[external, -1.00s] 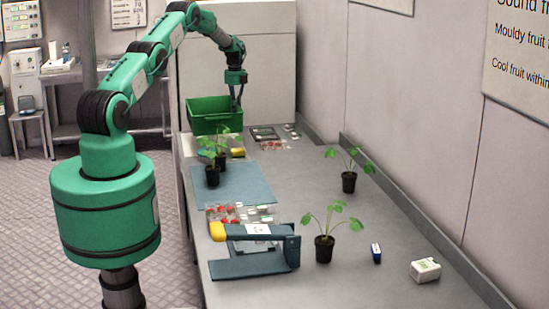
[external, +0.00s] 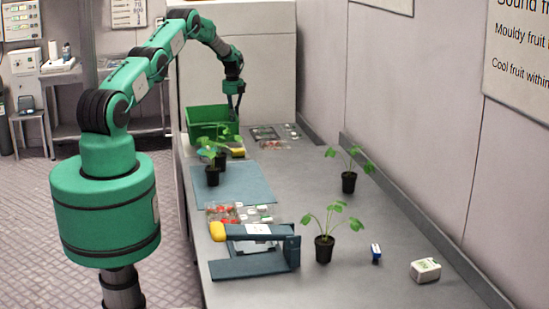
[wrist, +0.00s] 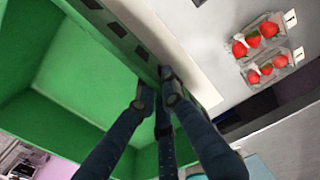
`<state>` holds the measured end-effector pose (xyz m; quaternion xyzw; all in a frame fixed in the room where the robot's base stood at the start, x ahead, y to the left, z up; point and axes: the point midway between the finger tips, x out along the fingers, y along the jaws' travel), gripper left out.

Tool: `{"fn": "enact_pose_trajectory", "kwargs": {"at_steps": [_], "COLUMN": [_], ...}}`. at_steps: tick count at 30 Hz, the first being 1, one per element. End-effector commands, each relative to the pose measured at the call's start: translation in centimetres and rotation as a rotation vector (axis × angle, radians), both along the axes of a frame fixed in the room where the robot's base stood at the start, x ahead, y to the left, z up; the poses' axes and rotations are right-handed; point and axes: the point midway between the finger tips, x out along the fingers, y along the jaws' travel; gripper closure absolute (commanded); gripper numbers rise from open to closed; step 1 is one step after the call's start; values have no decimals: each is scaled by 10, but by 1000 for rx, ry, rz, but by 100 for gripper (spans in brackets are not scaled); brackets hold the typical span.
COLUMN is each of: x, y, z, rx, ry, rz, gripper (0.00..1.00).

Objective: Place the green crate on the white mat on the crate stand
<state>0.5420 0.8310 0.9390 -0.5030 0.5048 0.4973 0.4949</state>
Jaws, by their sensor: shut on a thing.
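The green crate (external: 203,131) is at the far end of the bench in the external view, roughly upright behind the potted plants. My gripper (external: 235,108) reaches down to its right side. In the wrist view my gripper (wrist: 161,88) is shut on the near wall of the green crate (wrist: 75,110), close to the slots in its rim. The crate looks empty where its inside shows. A pale strip (wrist: 190,55) runs along the crate's side in the wrist view; I cannot tell if it is the white mat. The crate stand is not clearly visible.
Clear punnets with red berries (wrist: 264,48) lie beside the crate. A blue device with a yellow end (external: 255,265) is on the near bench. The bench's right side has free room.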

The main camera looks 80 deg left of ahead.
Motion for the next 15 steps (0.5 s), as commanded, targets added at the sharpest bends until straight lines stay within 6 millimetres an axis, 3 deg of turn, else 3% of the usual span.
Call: {"fn": "enact_pose_trajectory", "kwargs": {"at_steps": [6, 15], "x": [0, 0], "y": [1, 1], "z": [-18, -19], "rx": [2, 2], "ry": [-1, -1], "rz": [0, 0], "gripper": [100, 100]}}
